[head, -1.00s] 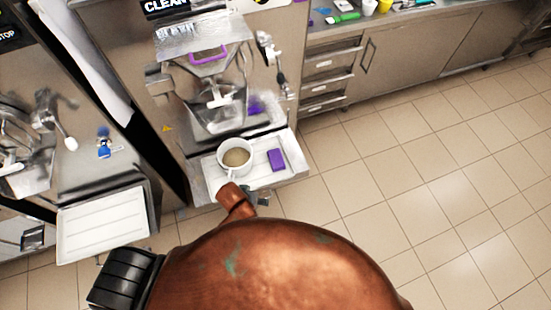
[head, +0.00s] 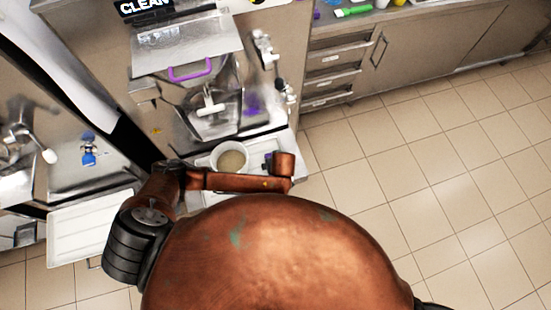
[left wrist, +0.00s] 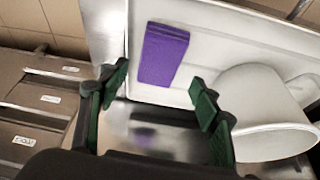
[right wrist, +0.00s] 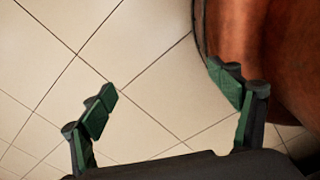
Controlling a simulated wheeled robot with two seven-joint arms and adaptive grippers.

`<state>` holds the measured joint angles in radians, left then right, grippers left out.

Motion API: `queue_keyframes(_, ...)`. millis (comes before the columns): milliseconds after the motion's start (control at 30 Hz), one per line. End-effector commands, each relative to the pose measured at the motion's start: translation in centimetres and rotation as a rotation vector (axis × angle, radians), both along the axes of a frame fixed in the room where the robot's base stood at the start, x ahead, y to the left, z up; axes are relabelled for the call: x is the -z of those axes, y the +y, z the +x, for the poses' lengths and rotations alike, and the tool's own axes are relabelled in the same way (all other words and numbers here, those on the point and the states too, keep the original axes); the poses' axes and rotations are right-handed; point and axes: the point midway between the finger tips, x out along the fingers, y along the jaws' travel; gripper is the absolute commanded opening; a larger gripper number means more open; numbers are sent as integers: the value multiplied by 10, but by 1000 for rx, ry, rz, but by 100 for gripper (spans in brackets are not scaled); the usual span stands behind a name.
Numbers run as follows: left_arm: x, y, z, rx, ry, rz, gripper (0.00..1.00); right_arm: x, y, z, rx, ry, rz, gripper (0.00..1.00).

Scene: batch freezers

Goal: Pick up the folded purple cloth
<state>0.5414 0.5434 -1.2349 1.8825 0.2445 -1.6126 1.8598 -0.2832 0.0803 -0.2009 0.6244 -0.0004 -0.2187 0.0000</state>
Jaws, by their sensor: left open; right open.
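The folded purple cloth (left wrist: 163,53) lies flat on a white tray (left wrist: 205,35) in the left wrist view. In the head view only a sliver of the cloth (head: 267,158) shows, the rest hidden by my left arm. My left gripper (left wrist: 160,90) is open and empty, with the cloth ahead of its fingertips and roughly between them in the picture; I cannot tell the height gap. My right gripper (right wrist: 163,95) is open and empty over the tiled floor, beside my copper-coloured body.
The freezer with a purple-handled lid (head: 190,70) rises behind. Drawers (head: 333,80) stand to the right; the floor there is clear.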

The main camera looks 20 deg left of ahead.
Motion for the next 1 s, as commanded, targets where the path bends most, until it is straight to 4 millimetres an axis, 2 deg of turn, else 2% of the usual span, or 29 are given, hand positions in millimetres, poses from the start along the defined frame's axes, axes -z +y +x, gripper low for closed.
queue_keyframes(200,23,10,7,-12,0,2,58,8,-3,-28,7,33,-3,83)
queue_keyframes(333,39,13,14,-12,0,3,58,15,-3,-39,10,49,-5,83)
queue_keyframes(500,61,15,23,-10,1,2,58,23,-3,-37,9,48,-4,83)
queue_keyframes(600,67,16,25,-9,0,1,58,25,-3,-29,7,39,-4,83)
queue_keyframes(733,68,15,26,-9,1,-1,58,24,-2,-21,6,27,-2,83)
queue_keyframes(867,67,15,26,-7,0,-1,57,24,-2,-20,5,26,-2,83)
queue_keyframes(1000,67,15,26,-7,0,-1,48,24,-1,-22,6,28,-1,83)
